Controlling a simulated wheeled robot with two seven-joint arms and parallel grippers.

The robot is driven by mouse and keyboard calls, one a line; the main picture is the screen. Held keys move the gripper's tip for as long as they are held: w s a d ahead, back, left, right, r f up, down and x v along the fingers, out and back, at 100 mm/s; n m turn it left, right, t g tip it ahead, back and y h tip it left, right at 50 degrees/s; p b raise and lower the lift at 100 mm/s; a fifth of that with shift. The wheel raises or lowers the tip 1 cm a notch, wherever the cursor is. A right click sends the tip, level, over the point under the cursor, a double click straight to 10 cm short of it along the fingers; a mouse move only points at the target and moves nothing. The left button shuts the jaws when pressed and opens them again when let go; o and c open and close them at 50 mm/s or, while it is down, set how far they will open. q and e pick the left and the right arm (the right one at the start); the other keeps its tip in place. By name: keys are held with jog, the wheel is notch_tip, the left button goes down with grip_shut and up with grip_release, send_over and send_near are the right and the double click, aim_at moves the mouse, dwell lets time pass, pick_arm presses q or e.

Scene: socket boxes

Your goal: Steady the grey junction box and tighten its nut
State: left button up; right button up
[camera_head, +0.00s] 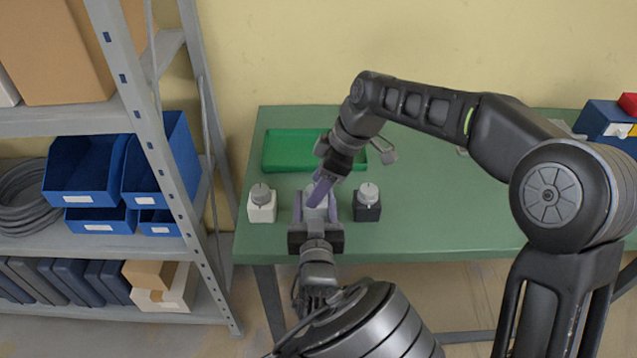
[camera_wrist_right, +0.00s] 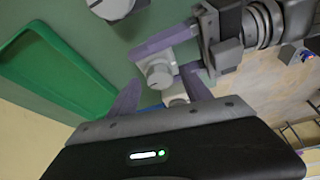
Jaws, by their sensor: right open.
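The grey junction box (camera_head: 316,213) stands on the table between the white and dark boxes. My left gripper (camera_head: 315,208) comes from the near side, its purple fingers closed against two sides of the box. My right gripper (camera_head: 322,188) is above the box, tilted down toward it, and hides its top in the head view. In the right wrist view the round nut (camera_wrist_right: 159,76) shows on top of the box, beyond and between the open right fingers (camera_wrist_right: 160,93). The nut appears apart from those fingers.
A white box (camera_head: 262,206) stands to the left and a dark box (camera_head: 367,206) close on the right, each with a round top. A green tray (camera_head: 283,151) lies behind. A shelf with blue bins (camera_head: 88,172) is at the left. The table's right half is mostly clear.

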jog(key=shift+c, duration=0.5)
grip_shut()
jog(key=shift+m, duration=0.5)
jog(key=m, duration=0.1)
jog(key=m+t, duration=0.1)
jog(key=m, duration=0.1)
jog(key=shift+s+r+t+h, duration=0.1)
jog(key=shift+s+t+h, duration=0.05)
jog(key=shift+t+h, duration=0.15)
jog(key=m, duration=0.2)
jog(key=m+t+h, duration=0.1)
jog(key=m, duration=0.2)
jog(key=shift+s+a+m+t+h, duration=0.15)
jog(key=shift+a+m+t+h, duration=0.1)
jog(key=shift+m+t+h, duration=0.05)
jog(key=m+h, duration=0.1)
jog(key=m, duration=0.1)
jog(key=m+h, duration=0.1)
jog(key=m, duration=0.2)
jog(key=shift+a+m+t, duration=0.15)
jog(key=shift+m+t, duration=0.15)
jog(key=m+h, duration=0.2)
jog(key=m, duration=0.2)
jog(key=shift+a+m, duration=0.15)
jog(key=shift+m, duration=0.25)
